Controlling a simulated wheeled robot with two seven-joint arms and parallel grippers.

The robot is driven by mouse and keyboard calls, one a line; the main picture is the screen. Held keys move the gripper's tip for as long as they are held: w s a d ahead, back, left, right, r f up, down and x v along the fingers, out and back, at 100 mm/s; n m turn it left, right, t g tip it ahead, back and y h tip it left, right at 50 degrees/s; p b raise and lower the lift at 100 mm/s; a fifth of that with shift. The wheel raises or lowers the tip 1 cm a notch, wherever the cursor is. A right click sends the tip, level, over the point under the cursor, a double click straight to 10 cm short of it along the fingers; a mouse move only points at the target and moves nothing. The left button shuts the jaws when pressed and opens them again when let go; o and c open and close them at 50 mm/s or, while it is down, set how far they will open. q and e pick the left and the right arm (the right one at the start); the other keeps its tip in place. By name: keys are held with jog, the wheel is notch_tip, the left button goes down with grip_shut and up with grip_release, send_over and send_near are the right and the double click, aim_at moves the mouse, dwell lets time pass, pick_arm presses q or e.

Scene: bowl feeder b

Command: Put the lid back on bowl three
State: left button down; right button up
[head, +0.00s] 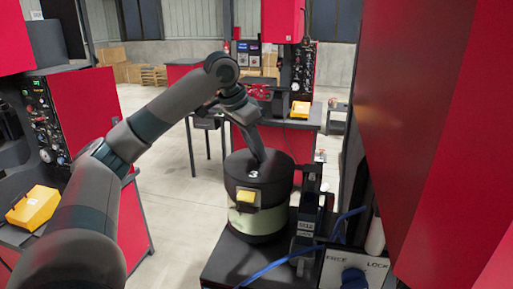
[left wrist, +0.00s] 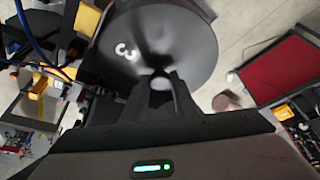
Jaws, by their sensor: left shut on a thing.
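The dark round lid (head: 268,163) marked with a white 3 sits on top of bowl three (head: 262,219), a squat drum with a dark upper part and a pale lower band. In the head view the lid looks level and in line with the drum; I cannot tell whether it is fully seated. My left gripper (head: 260,157) reaches down from above and is shut on the lid's small centre knob. In the left wrist view the lid (left wrist: 150,50) fills the upper middle, with the gripper (left wrist: 160,84) at its knob. My right gripper is not in view.
A yellow block (head: 246,197) is on the drum's front. The drum stands on a dark platform (head: 238,262). A dark upright fixture (head: 308,205) and a blue hose (head: 275,266) are close on its right. A red cabinet (head: 425,120) fills the right side.

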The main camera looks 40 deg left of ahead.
pick_arm(q)
jog(key=shift+f, duration=0.1)
jog(key=c, duration=1.4)
grip_release()
jog(key=shift+c, duration=0.2)
jog(key=shift+s+r+b, duration=0.15)
jog(key=shift+r+b, duration=0.15)
jog(key=shift+r, duration=0.25)
jog(key=d+b+v, duration=0.1)
jog(key=b+v, duration=0.1)
jog(key=v, duration=0.4)
notch_tip(320, 180, up, 5)
send_over(248, 166)
jog(key=s, duration=0.2)
jog(key=shift+w+a+f+p, duration=0.1)
jog(key=shift+a+f+p, duration=0.05)
jog(key=shift+a+p, duration=0.2)
